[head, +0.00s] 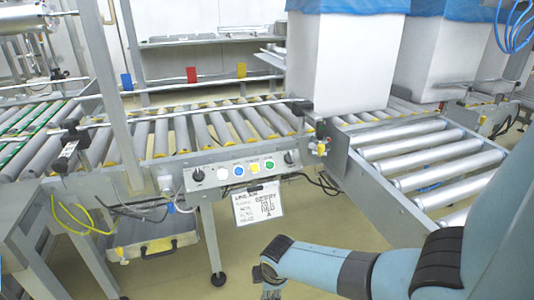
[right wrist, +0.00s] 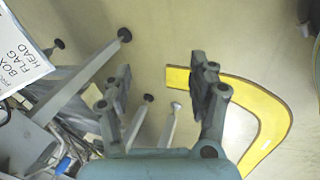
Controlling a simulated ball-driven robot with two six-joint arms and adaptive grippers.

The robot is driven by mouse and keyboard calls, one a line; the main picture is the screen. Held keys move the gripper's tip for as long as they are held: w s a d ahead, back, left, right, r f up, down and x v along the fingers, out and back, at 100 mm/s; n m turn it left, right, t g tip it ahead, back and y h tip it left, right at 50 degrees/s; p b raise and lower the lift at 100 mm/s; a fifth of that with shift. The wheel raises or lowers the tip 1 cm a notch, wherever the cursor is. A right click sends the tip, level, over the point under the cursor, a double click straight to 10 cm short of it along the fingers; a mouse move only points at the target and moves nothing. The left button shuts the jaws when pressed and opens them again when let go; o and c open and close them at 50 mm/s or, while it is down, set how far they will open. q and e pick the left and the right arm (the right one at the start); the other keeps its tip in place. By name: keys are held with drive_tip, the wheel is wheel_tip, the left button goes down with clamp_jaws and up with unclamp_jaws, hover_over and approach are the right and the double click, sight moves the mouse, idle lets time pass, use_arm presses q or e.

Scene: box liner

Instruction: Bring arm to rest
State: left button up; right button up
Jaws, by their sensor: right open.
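My right arm (head: 330,268) comes in from the lower right of the head view, with its forearm low in front of the conveyor. My right gripper (right wrist: 160,88) shows in the right wrist view with its two dark fingers spread apart and nothing between them. It hangs over the floor (right wrist: 155,50), apart from the conveyor frame. In the head view only its upper part shows at the bottom edge; the fingertips are cut off.
A roller conveyor (head: 215,125) with a button panel (head: 243,170) and hanging sign (head: 258,206) crosses ahead. A white box with blue liner (head: 343,60) stands on it. A side roller line (head: 420,165) lies right. Yellow floor marking (right wrist: 262,98) is below the gripper; conveyor legs (right wrist: 95,70) are left.

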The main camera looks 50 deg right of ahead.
idle(0.5)
drive_tip(key=s+a+f+m+g, duration=0.1)
drive_tip(key=s+a+f+m, duration=0.1)
drive_tip(key=s, duration=1)
drive_tip(key=s+a+f+m+g+p, duration=0.1)
drive_tip(key=s+f+m, duration=0.3)
drive_tip(key=s, duration=0.9)
drive_tip(key=s+a+f+m+g, duration=0.1)
drive_tip(key=s+a+f+m, duration=0.2)
drive_tip(key=s, duration=0.9)
drive_tip(key=shift+s+f+m+y+p, duration=0.15)
drive_tip(key=shift+f+m+y+p, duration=0.15)
drive_tip(key=shift+f, duration=0.6)
